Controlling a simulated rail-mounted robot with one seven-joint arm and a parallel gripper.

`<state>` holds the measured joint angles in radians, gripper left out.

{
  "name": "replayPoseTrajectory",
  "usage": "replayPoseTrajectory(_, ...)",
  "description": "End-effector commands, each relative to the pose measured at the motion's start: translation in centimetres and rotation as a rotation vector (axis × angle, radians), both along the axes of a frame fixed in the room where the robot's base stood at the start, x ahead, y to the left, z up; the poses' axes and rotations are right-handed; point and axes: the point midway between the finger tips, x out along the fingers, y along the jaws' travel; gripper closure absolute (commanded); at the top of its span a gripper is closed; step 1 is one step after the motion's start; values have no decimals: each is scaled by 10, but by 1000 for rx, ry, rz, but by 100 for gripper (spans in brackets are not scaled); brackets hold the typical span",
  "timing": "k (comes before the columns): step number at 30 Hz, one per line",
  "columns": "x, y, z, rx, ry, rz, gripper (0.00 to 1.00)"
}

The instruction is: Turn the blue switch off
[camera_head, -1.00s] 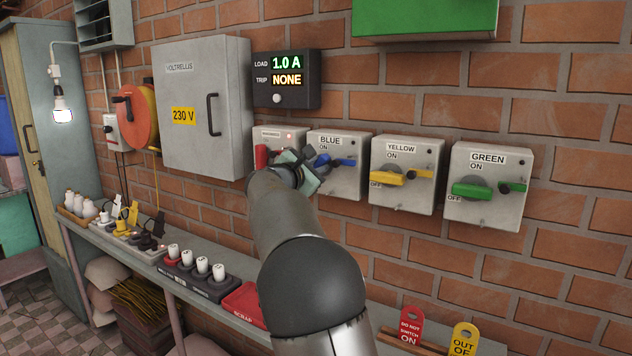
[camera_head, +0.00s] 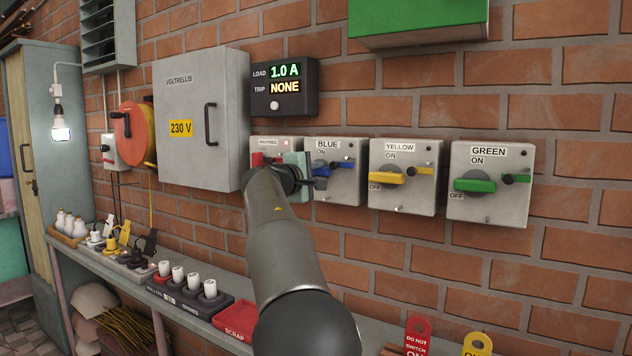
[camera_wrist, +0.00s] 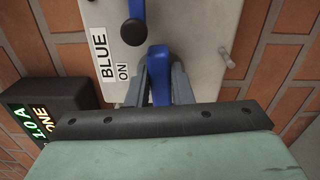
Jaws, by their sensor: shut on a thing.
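The blue switch is a grey box (camera_head: 345,183) on the brick wall, labelled BLUE and ON. My gripper (camera_head: 318,178) comes to it from the left, and its pale green body covers the box's left edge. In the wrist view, the blue handle (camera_wrist: 159,62) sits between my two fingers (camera_wrist: 160,90), which are shut on it. The lower part of the handle is hidden by my gripper. A smaller dark knob with a blue bar (camera_wrist: 136,10) is apart from the fingers. Any OFF label on this box is hidden.
A red-handled switch box (camera_head: 282,143) stands close on the left, partly behind my gripper. Yellow (camera_head: 402,205) and green (camera_head: 490,210) switch boxes are on the right. The load display (camera_head: 284,88) reads 1.0 A, trip NONE. A shelf with plugs and a red scrap tray (camera_head: 238,320) runs below.

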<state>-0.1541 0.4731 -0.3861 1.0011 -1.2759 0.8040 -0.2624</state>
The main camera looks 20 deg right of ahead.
Motion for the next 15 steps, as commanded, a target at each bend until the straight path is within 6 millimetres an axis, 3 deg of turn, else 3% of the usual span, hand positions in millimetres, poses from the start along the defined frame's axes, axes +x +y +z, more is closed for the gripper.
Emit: replayPoseTrajectory(15, 0, -1, -1, 61, -87, -1, 100)
